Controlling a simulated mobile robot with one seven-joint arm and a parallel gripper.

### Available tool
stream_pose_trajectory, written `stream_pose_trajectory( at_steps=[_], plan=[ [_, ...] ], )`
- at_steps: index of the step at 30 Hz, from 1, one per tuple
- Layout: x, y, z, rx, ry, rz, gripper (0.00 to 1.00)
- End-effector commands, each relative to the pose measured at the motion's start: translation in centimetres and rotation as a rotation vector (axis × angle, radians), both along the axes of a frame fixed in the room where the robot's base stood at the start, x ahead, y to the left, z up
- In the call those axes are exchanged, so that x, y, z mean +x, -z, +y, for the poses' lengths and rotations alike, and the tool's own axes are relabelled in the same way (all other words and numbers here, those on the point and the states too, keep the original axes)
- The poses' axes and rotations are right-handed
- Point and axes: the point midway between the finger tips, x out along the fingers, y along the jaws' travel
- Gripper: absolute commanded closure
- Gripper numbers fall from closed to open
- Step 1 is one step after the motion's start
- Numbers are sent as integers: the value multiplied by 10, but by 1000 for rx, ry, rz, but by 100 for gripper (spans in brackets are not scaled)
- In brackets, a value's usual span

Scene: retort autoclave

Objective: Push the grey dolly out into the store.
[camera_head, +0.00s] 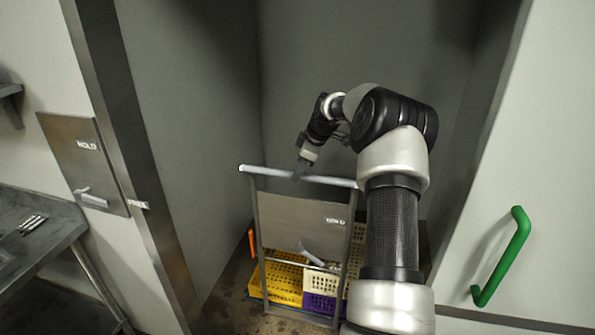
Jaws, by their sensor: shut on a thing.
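The grey dolly (288,222) stands in the doorway in the middle of the head view. It has an upright tube frame with a pale top bar, a grey plate with small lettering and a lever-like part low on the plate. Yellow, cream and purple crates show low behind its frame. My gripper (299,173) points down at the top bar, near its middle, and is shut on it. My arm comes from the lower right and hides the right end of the bar and part of the dolly's right side. The wheels cannot be made out.
A steel door frame (128,150) stands close on the left, with a plate marked HOLD (85,160) beside it. A steel table (40,235) with small metal pieces is at left. A green handle (504,258) is on the white panel at right. Grey walls close in behind the dolly.

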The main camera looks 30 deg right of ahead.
Motion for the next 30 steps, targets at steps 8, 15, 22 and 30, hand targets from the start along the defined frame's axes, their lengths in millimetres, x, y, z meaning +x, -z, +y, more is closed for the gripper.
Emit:
stream_pose_trajectory(
  at_steps=[8,15,22,30],
  plan=[
    [2,-2,-3,-6,4,-10,62],
    [0,-6,-3,-5,4,-8,62],
    [-14,-40,-10,-7,5,-10,62],
    [-41,-101,-21,-8,6,-11,62]
  ],
)
